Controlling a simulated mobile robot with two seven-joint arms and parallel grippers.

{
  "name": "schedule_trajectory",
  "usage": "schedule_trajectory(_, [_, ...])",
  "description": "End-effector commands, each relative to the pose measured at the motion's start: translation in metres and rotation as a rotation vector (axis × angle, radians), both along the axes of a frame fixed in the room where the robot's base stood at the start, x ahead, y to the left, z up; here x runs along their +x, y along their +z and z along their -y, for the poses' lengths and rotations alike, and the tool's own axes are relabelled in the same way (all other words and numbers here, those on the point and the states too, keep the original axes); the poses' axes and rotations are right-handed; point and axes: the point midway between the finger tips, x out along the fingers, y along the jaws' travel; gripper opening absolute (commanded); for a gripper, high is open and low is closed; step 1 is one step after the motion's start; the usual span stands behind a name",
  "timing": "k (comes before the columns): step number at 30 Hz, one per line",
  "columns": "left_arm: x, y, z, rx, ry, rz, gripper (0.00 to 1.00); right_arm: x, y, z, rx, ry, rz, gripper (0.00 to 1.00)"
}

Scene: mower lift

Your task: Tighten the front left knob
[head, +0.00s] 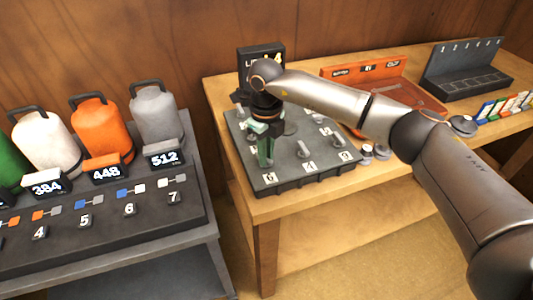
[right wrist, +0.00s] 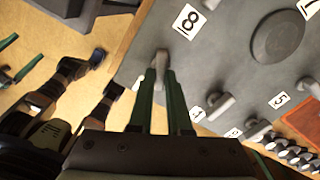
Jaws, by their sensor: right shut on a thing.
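The dark grey board (head: 285,165) with several lever-shaped knobs lies on the wooden table. In the head view my right gripper (head: 265,160) points down at the board's front left corner and hides the knob there. In the right wrist view my right gripper (right wrist: 161,78) has its green fingers closed on either side of the grey front left knob (right wrist: 160,60). A flat round disc (right wrist: 278,36) is at the board's middle.
Other knobs stand on the board, one at front middle (head: 302,150). A dark sign (head: 247,55) stands behind it. An orange tray (head: 400,90) and a dark rack (head: 465,72) are to the right. A grey stand (head: 120,240) with coloured canisters is at left.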

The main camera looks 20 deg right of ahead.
Motion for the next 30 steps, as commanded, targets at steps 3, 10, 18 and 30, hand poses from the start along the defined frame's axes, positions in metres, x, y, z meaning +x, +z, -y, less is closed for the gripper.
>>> schedule_trajectory(3, [0.0001, -0.0016, 0.0000, 0.000, 0.000, 0.000, 0.95, 0.0000, 0.0005, -0.0006, 0.000, -0.106, 0.001, 0.00])
schedule_trajectory(10, [0.0001, -0.0030, 0.0000, 0.000, 0.000, 0.000, 0.95, -0.0003, 0.0009, -0.0018, 0.000, -0.292, 0.001, 0.00])
schedule_trajectory(18, [0.0002, -0.0037, -0.0001, 0.000, 0.000, 0.000, 0.95, -0.0004, 0.0012, -0.0028, 0.000, -0.438, 0.001, 0.00])
schedule_trajectory(30, [0.0002, -0.0040, -0.0001, 0.000, 0.000, 0.000, 0.95, -0.0003, 0.0015, -0.0032, 0.001, -0.507, 0.002, 0.00])
